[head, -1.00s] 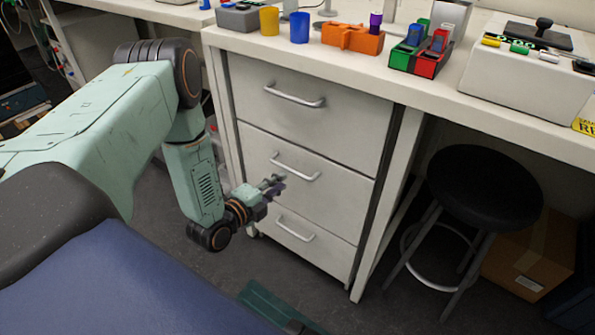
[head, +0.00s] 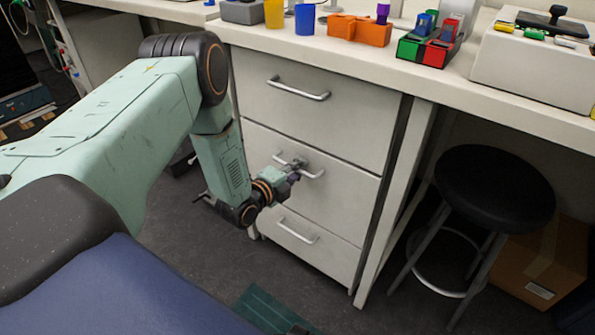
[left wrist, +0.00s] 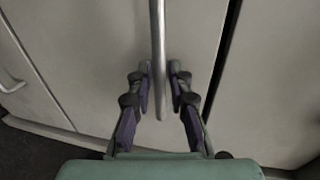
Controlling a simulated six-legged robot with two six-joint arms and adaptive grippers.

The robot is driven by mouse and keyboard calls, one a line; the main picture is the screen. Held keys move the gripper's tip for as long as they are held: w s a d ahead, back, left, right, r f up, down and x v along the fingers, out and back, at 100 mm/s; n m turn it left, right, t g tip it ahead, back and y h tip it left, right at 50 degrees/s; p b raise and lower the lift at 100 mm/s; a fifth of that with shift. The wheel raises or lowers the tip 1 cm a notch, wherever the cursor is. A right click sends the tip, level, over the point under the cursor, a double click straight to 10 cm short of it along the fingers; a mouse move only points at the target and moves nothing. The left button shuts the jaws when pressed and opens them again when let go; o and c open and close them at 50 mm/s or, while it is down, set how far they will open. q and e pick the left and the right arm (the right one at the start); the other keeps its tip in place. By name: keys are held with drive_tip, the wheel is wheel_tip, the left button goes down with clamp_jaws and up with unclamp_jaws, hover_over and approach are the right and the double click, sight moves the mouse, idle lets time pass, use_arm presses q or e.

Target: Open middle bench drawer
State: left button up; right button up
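The bench drawer unit is pale grey with three drawers stacked, all flush. The middle drawer (head: 345,190) has a silver bar handle (head: 284,161), which also shows in the left wrist view as a bar (left wrist: 158,50) running down between the fingers. My left gripper (head: 296,168) is at this handle. In the left wrist view my left gripper (left wrist: 160,85) is open, with one purple-padded finger on each side of the bar and visible gaps to it. My right gripper is not in view.
The top drawer (head: 330,125) and bottom drawer (head: 330,250) have similar handles. A black stool (head: 495,187) and a cardboard box (head: 545,262) stand at right under the bench. Colored cups and racks sit on the benchtop (head: 390,60). Floor before the drawers is mostly clear.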

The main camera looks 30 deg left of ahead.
use_arm(q)
drive_tip(key=shift+c, duration=0.2)
clamp_jaws()
idle(0.5)
